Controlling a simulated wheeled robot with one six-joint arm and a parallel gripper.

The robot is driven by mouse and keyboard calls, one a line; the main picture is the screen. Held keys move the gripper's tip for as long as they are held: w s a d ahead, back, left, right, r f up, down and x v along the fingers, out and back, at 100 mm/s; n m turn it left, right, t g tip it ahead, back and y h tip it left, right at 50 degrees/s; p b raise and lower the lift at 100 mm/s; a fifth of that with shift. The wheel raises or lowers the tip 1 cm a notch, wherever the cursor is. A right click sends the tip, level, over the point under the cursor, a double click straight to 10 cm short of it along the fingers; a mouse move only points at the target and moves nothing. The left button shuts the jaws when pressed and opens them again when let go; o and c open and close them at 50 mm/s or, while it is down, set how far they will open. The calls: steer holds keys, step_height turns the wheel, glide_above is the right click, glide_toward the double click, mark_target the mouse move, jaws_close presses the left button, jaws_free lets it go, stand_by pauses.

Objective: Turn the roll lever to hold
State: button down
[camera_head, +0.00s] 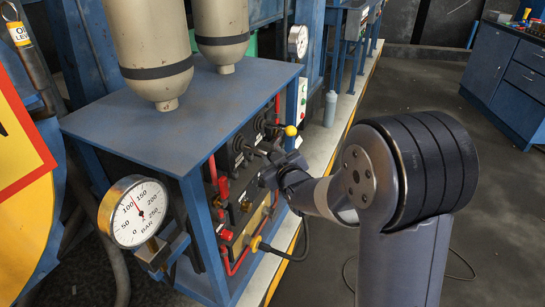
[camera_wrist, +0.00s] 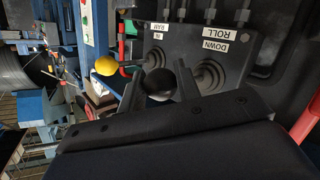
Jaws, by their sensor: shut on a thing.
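The roll lever's black ball knob (camera_wrist: 160,84) sits between my gripper's two fingers (camera_wrist: 157,88) in the wrist view, and the gripper is shut on it. The lever's shaft is mostly hidden behind the knob and the right finger. The roll lever's ribbed boot (camera_wrist: 208,75) is beside the right finger, under an upside-down label reading ROLL and DOWN (camera_wrist: 214,32). In the head view my gripper (camera_head: 267,171) is at the front of the blue frame's control panel, and the knob is hidden there.
A second boot (camera_wrist: 155,57) belongs to the neighbouring ram lever. A yellow ball knob (camera_wrist: 106,65) stands close to the left finger; it also shows in the head view (camera_head: 290,130). Red pipes (camera_head: 223,190) run up the panel. A pressure gauge (camera_head: 138,212) juts out at the front left.

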steer(key=shift+r, duration=0.8)
steer(key=shift+w, duration=0.1)
steer(key=c, duration=1.1)
jaws_free()
steer(key=shift+f, duration=0.1)
steer(key=v, duration=1.1)
steer(key=shift+f, duration=0.1)
